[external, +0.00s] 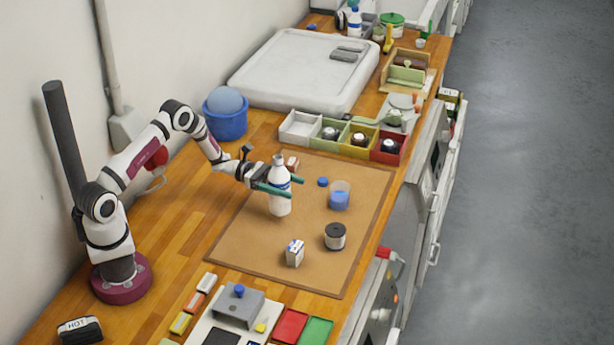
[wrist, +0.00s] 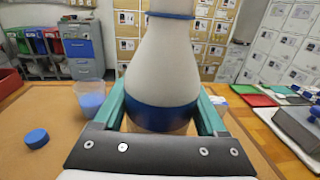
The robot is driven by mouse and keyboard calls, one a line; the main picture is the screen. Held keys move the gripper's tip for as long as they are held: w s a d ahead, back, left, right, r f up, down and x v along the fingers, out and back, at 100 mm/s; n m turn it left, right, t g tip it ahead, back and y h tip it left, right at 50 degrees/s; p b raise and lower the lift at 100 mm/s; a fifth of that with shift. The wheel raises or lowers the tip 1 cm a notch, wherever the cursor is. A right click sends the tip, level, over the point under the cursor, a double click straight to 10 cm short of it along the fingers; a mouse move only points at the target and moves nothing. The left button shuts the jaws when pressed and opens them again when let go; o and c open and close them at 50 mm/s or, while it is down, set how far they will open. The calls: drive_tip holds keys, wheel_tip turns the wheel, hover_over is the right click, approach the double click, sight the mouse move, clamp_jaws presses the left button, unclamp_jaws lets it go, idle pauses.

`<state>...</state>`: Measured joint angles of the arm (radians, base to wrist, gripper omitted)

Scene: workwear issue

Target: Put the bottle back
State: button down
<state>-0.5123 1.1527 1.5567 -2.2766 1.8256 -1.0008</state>
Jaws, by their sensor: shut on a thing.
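A white bottle (external: 279,196) with a blue band and a grey cap stands upright at the brown mat's (external: 235,243) back left part. It fills the middle of the wrist view (wrist: 160,68), its blue band low between the fingers. My gripper (external: 274,188) is shut on the bottle, with its green fingers on either side. I cannot tell whether the bottle's base touches the mat. A blue cap (external: 323,182) lies on the mat to the right of the bottle; it also shows in the wrist view (wrist: 36,138).
A cup with blue contents (external: 339,195), a black-lidded jar (external: 335,236) and a small carton (external: 295,253) stand on the mat. Behind it is a row of coloured bins (external: 388,145). A blue bucket (external: 226,122) and a white tray (external: 262,92) stand farther back.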

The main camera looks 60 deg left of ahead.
drive_tip(key=shift+f, duration=1.9)
unclamp_jaws()
drive_tip(key=shift+f, duration=0.15)
drive_tip(key=shift+a+r, duration=0.1)
drive_tip(key=shift+r, duration=0.1)
drive_tip(key=v, duration=1.2)
